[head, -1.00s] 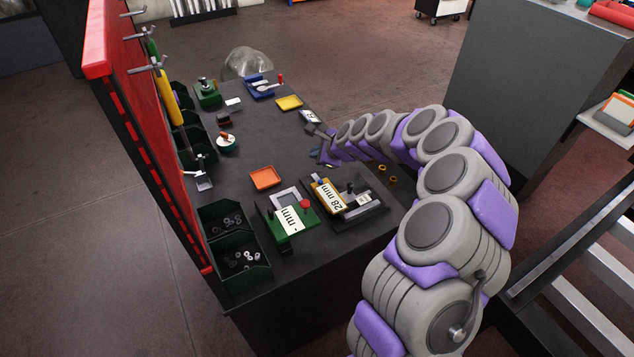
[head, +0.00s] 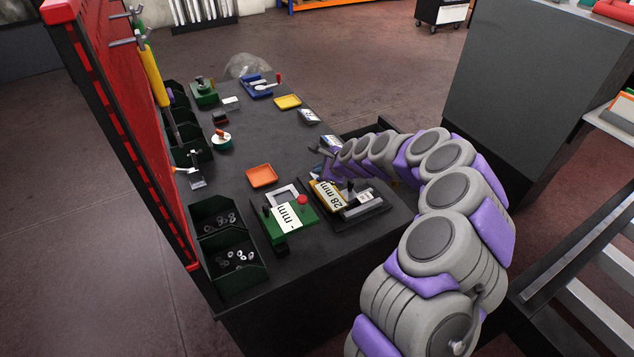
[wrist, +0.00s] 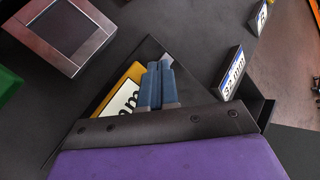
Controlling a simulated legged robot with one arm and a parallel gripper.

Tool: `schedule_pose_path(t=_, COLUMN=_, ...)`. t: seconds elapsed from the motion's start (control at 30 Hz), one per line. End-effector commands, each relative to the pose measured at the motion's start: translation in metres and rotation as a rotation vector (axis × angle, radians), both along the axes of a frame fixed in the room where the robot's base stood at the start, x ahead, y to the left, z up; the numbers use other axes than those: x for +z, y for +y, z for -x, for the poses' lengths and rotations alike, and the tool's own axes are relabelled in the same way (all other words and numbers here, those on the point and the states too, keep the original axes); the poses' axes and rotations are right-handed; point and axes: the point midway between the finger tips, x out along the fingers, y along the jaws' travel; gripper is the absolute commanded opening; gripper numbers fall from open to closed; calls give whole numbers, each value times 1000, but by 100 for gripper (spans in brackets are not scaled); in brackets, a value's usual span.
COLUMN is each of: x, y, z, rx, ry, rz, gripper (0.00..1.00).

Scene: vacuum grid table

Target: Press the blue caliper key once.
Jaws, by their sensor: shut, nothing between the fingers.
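My gripper (head: 318,150) is shut and empty, above the right side of the table, just beyond the yellow block with the 28 mm label (head: 327,194). In the wrist view its blue-grey fingers (wrist: 165,65) lie together in front of a yellow block with a white label (wrist: 121,102), covering part of it. I cannot make out a blue key on that block; the fingers or the gripper body may hide it. Whether the fingertips touch anything cannot be told.
A green device with an mm label (head: 287,217) stands left of the yellow block. A blue-edged 32 mm piece (wrist: 232,73) lies right of my fingers. An orange tray (head: 262,176) and a dark-walled box (head: 378,127) are nearby. The table's middle is fairly clear.

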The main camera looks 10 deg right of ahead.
Motion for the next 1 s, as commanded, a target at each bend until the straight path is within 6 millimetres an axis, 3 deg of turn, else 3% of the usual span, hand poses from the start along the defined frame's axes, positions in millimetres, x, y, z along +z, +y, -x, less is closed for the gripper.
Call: schedule_pose_path(t=1.0, x=-2, y=3, z=0, rx=0, ry=0, rz=4, gripper=0)
